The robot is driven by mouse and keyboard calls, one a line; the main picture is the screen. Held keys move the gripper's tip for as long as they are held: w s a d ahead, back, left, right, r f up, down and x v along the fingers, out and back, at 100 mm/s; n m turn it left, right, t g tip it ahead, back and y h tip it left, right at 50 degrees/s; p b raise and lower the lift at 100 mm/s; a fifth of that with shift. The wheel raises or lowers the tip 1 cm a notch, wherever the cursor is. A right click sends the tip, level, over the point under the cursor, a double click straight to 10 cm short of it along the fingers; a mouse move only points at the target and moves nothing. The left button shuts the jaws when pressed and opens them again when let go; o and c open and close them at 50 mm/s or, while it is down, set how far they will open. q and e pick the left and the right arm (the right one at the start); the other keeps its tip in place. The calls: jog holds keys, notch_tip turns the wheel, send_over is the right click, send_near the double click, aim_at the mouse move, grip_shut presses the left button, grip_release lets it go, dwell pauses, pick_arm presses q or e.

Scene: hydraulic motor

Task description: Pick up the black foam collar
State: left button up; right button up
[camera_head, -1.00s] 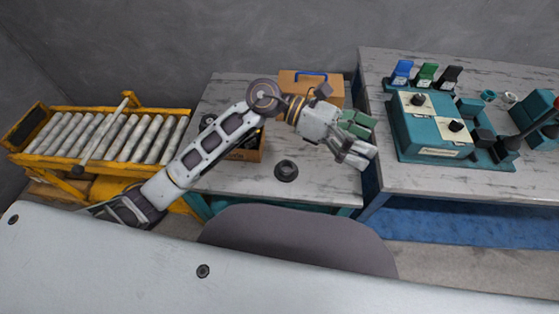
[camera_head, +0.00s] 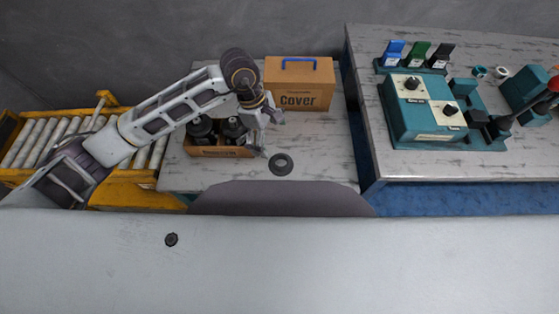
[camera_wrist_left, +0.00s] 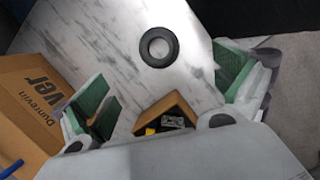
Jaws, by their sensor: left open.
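The black foam collar (camera_head: 281,164) is a dark ring lying flat on the grey marbled table (camera_head: 320,150), near its front edge. It also shows in the left wrist view (camera_wrist_left: 159,47), on the table and ahead of the fingers. My left gripper (camera_head: 268,132) is just up and left of the collar in the head view, above the table and apart from it. In the left wrist view its green-padded fingers (camera_wrist_left: 165,98) are spread wide with nothing between them. My right gripper is not in view.
A cardboard box marked "Cover" (camera_head: 300,92) stands behind, and an open box with dark parts (camera_head: 218,152) stands left of my gripper. A teal machine (camera_head: 425,112) is on the right table. A yellow roller conveyor (camera_head: 130,170) is at left.

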pick_arm(q)
send_near(281, 165)
jog(key=shift+s+d+f, duration=0.55)
jog(key=shift+d, duration=0.05)
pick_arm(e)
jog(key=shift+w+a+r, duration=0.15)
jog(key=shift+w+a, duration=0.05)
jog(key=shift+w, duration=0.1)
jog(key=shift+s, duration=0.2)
pick_arm(q)
jog(key=shift+x, duration=0.85)
jog(key=x, duration=0.2)
jog(key=shift+w+f, duration=0.15)
jog(key=shift+f, duration=0.25)
jog(key=shift+d+f, duration=0.15)
jog(key=shift+f, duration=0.25)
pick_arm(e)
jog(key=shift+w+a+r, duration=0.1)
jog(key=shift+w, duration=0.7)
